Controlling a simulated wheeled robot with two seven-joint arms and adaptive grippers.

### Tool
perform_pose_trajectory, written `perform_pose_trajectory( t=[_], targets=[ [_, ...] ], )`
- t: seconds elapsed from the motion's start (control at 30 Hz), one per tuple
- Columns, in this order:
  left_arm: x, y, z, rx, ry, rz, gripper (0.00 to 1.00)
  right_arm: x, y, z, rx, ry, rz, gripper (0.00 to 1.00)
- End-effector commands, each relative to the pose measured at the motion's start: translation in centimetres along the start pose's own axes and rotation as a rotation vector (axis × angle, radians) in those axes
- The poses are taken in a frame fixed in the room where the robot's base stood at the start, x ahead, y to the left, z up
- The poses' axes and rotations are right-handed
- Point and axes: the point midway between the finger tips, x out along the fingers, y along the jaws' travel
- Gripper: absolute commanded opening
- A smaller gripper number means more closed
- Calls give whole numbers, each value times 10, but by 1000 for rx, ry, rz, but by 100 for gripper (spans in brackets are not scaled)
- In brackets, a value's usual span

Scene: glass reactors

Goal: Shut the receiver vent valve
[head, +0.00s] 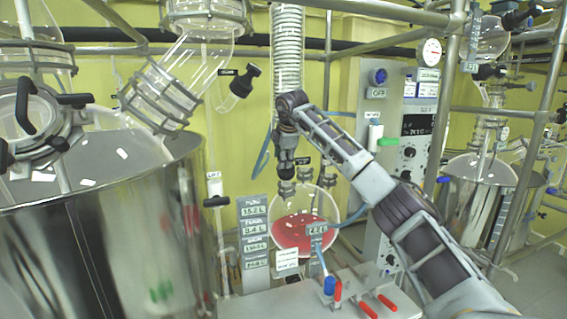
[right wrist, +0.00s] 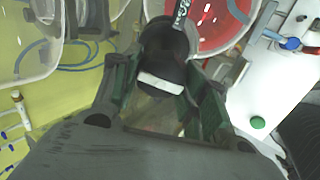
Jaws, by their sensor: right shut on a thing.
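The receiver flask (head: 300,235) is a round glass vessel with red liquid, below the condenser coil in the head view. Its red contents also show at the top of the right wrist view (right wrist: 212,25). My right gripper (head: 286,165) reaches in from the right, just above the flask's necks. In the right wrist view, its green-padded fingers (right wrist: 155,92) are shut on a black valve knob (right wrist: 163,52) with a white bar across its end. The knob is mostly hidden by the gripper in the head view. My left gripper is not in view.
A large steel reactor vessel (head: 110,240) fills the left. A control panel (head: 410,150) stands behind my right arm. Red and blue handled valves (head: 340,290) sit on the bench in front of the flask. Another black valve (head: 242,82) stands left of the coil (head: 288,50).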

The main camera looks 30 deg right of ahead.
Motion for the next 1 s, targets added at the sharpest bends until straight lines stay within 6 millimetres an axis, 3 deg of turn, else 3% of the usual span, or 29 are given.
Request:
perform_pose_trajectory(
  t=[0.33,0.7,0.73,0.87,1.0],
  targets=[
    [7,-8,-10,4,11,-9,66,-1,1,0,84,1,18,20],
    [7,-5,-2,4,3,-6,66,-1,1,0,87,1,18,20],
    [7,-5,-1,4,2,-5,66,-1,1,0,87,1,18,47],
    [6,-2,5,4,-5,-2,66,-1,1,0,87,1,18,64],
    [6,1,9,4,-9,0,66,0,0,0,86,0,17,66]
  ],
)
